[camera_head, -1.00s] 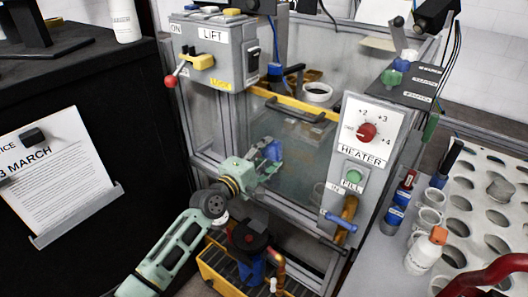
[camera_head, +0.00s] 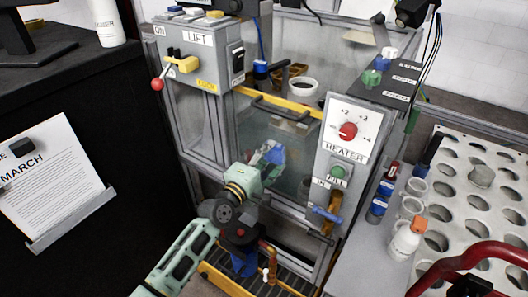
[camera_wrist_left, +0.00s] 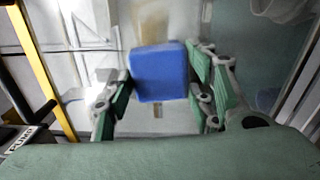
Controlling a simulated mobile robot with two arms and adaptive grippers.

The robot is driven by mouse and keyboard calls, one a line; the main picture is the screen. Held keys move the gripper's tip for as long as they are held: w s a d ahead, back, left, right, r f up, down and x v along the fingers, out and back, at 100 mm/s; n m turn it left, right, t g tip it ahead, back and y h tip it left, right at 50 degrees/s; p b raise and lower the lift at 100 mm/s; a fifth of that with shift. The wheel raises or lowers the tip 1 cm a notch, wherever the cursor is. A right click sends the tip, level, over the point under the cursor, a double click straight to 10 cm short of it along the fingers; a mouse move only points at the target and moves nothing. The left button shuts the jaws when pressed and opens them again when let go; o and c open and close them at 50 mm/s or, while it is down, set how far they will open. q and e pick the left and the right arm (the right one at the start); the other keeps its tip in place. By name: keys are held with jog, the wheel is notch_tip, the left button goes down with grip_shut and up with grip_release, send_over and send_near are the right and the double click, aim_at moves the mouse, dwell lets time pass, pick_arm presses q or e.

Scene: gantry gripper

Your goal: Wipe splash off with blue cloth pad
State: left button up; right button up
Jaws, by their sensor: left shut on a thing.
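My left gripper (camera_head: 266,160) reaches in from the lower left to the front of a clear panel (camera_head: 262,128) on the grey machine. It is shut on the blue cloth pad (camera_head: 275,154). In the left wrist view the blue pad (camera_wrist_left: 159,72) sits between the two green fingers, in front of the panel. A brownish smear, perhaps the splash (camera_wrist_left: 155,25), shows just beyond the pad's upper edge in that view. The pad hides part of the panel behind it. I cannot tell whether the pad touches the panel. My right gripper is not in view.
The control box marked LIFT (camera_head: 199,52) stands left of the panel, with a red-knobbed lever (camera_head: 157,85). The HEATER panel (camera_head: 347,130) stands right, with a blue valve handle (camera_head: 327,214) below. A holed rack (camera_head: 470,190) and a bottle (camera_head: 405,240) are at right.

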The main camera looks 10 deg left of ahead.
pick_arm(q)
jog(key=shift+s+d+r+p, duration=0.1)
jog(key=shift+s+d+p, duration=0.2)
jog(key=shift+d, duration=0.45)
jog(key=shift+s+d+f+p, duration=0.1)
jog(key=shift+s+d+p, duration=0.15)
jog(key=shift+d+p, duration=0.35)
jog(key=shift+s+d+r+p, duration=0.1)
jog(key=shift+s+d+p, duration=0.15)
jog(key=shift+d, duration=0.6)
jog(key=shift+s+d, duration=0.2)
jog(key=shift+d, duration=0.3)
jog(key=shift+s+d+p, duration=0.2)
jog(key=shift+d+p, duration=0.15)
jog(key=shift+d, duration=0.25)
jog(key=shift+s+d+p, duration=0.2)
jog(key=shift+d+p, duration=0.1)
jog(key=shift+d, duration=0.3)
jog(key=shift+s+d, duration=0.2)
jog(key=shift+d, duration=0.35)
jog(key=shift+s+a, duration=0.1)
jog(key=shift+s+a+p, duration=0.1)
jog(key=shift+s+p, duration=0.15)
jog(key=shift+p, duration=0.05)
jog(key=p, duration=0.1)
send_near(304, 161)
